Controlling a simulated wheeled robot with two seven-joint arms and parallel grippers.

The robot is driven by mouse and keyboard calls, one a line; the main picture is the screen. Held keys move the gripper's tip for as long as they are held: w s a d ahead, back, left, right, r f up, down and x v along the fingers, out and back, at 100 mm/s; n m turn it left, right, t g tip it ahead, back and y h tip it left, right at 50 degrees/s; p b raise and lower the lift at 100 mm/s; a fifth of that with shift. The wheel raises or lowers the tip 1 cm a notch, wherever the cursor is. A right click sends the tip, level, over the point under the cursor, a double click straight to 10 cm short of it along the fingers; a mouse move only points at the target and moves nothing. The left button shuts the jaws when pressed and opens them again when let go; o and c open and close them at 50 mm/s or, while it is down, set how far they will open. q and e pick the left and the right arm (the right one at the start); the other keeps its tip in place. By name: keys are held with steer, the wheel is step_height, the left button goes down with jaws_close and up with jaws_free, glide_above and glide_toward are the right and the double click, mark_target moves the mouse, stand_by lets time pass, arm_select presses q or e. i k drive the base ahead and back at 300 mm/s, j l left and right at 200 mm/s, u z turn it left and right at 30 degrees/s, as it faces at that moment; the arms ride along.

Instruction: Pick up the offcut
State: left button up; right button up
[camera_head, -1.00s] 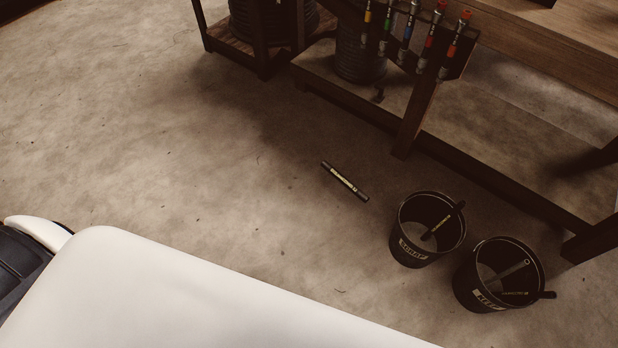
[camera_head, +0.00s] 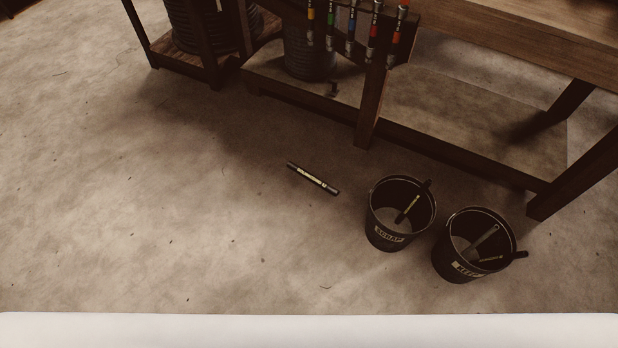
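The offcut (camera_head: 313,178) is a short dark hose piece with a pale printed label along its middle. It lies flat on the concrete floor, left of the scrap bucket and apart from it. Neither of my grippers shows in the head view, and nothing touches the offcut.
A black bucket marked SCRAP (camera_head: 388,237) and one marked KEEP (camera_head: 464,269) stand to the right, each holding dark pieces. Behind is a wooden bench (camera_head: 368,108) with a low shelf and hanging coloured-banded tools (camera_head: 351,30). The floor left of the offcut is clear.

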mark_target(319, 183)
steer(key=i+j+z, duration=0.4)
steer(key=i+j, duration=0.2)
steer(key=i, duration=0.2)
